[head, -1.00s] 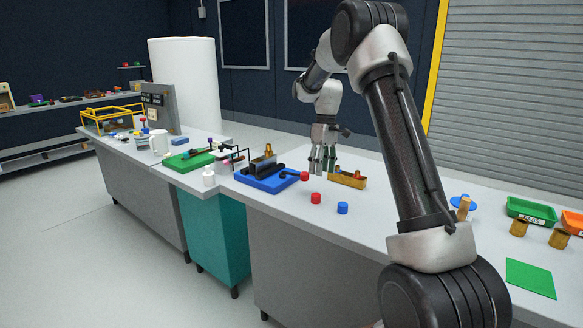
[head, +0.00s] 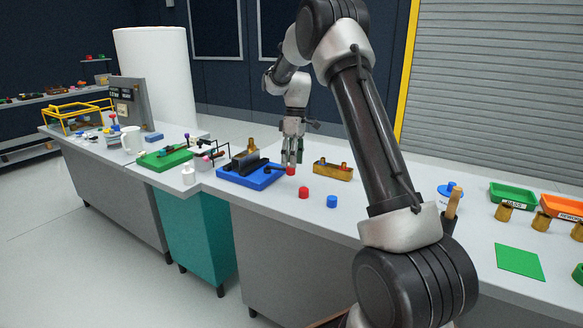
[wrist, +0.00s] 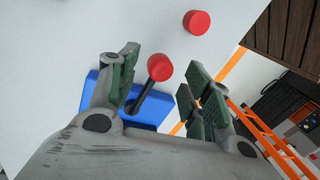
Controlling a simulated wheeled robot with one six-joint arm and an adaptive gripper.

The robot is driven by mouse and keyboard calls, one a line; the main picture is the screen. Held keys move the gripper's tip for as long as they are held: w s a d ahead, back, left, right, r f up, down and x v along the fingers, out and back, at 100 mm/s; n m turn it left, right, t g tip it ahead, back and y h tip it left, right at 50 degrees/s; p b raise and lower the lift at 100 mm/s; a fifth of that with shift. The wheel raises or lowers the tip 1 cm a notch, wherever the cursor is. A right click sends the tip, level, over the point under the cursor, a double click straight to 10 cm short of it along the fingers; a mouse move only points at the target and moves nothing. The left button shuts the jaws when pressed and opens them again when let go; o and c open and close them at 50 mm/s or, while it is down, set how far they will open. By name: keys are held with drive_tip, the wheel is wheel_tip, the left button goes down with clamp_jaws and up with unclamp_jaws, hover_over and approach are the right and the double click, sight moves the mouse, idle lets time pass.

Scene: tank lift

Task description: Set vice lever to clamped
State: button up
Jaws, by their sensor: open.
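The vice has a blue base (head: 236,180) and dark jaws, and sits on the bench in the head view. Its black lever (wrist: 139,103) ends in a red knob (wrist: 160,67) and reaches out from the blue base. My gripper (head: 291,163) is open and points down at the lever's end. In the wrist view its two green-padded fingers stand on either side of the knob and lever, with a gap visible on each side. In the head view the fingers partly cover the knob (head: 291,171).
A red cylinder (head: 303,192) and a blue one (head: 332,201) stand close by. A green board (head: 163,160) lies left of the vice. The bench front is mostly clear.

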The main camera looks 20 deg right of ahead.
drive_tip(key=shift+s+a+f, duration=0.1)
drive_tip(key=shift+f, duration=0.65)
drive_tip(key=shift+s+a+f, duration=0.1)
drive_tip(key=shift+f, duration=0.6)
clamp_jaws()
